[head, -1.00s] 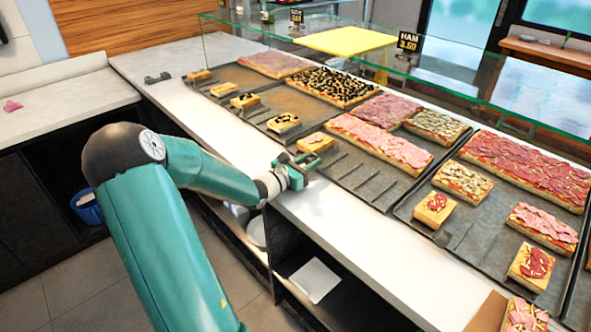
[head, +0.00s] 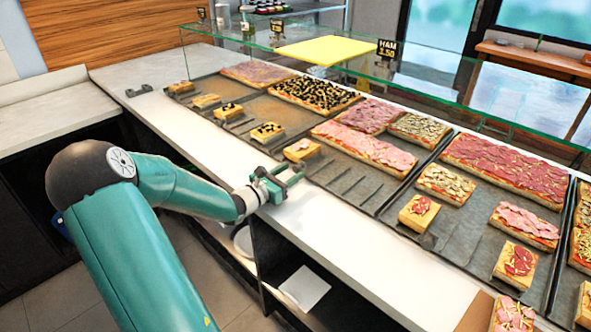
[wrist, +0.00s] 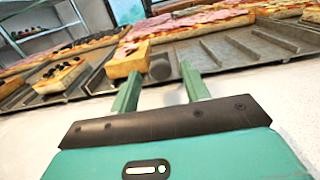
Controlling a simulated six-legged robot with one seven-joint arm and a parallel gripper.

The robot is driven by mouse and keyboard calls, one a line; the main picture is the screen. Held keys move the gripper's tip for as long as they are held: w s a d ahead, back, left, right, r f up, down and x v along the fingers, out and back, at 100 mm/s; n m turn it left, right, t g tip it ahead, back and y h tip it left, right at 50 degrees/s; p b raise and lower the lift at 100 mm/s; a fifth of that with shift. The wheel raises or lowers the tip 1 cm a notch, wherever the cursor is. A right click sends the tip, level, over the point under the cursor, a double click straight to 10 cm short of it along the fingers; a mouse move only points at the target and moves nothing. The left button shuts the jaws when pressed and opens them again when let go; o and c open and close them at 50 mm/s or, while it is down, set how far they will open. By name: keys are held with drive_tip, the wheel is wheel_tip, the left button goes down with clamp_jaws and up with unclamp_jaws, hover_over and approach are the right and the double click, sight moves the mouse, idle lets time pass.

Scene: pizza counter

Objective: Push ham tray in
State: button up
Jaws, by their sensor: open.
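The dark ham tray (head: 345,182) lies on the counter below the HAM sign (head: 387,49), holding pink ham-topped pizza and a small slice (head: 301,150) at its front left corner. My gripper (head: 284,181) is at the counter's front part, just in front of that corner, with its two green fingers apart and nothing between them. In the wrist view the fingers (wrist: 158,88) point toward the tray's front edge and the small slice (wrist: 128,60). A small gap seems to lie between fingertips and tray, but contact is hard to judge.
A tray (head: 245,125) with olive pizza lies to the left, and another tray (head: 455,250) with several pizzas to the right. A glass screen (head: 330,70) runs along the back.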

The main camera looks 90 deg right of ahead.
drive_tip(key=v, duration=1)
drive_tip(key=shift+w+a, duration=0.1)
drive_tip(key=shift+w, duration=0.05)
drive_tip(key=w+a+r+m+t+y, duration=0.1)
drive_tip(key=w+a+m+t+y, duration=0.3)
drive_tip(key=w+a, duration=0.65)
drive_tip(key=w+a+r+m+t+y, duration=0.1)
drive_tip(key=w+a+m+t+y, duration=0.2)
drive_tip(key=w+a+m+t, duration=0.7)
drive_tip(key=a+r+n+t+y, duration=0.1)
drive_tip(key=a+r+y, duration=0.1)
drive_tip(key=a, duration=0.8)
drive_tip(key=w+a+r+n+t+y, duration=0.1)
drive_tip(key=a+r, duration=0.3)
drive_tip(key=a, duration=0.6)
drive_tip(key=w+a+r+n+t+y, duration=0.1)
drive_tip(key=a+r+n+y, duration=0.1)
drive_tip(key=a, duration=0.9)
wheel_tip(320, 180, up, 2)
drive_tip(key=shift+y, duration=0.8)
drive_tip(key=shift+c, duration=1.1)
drive_tip(key=shift+d, duration=0.2)
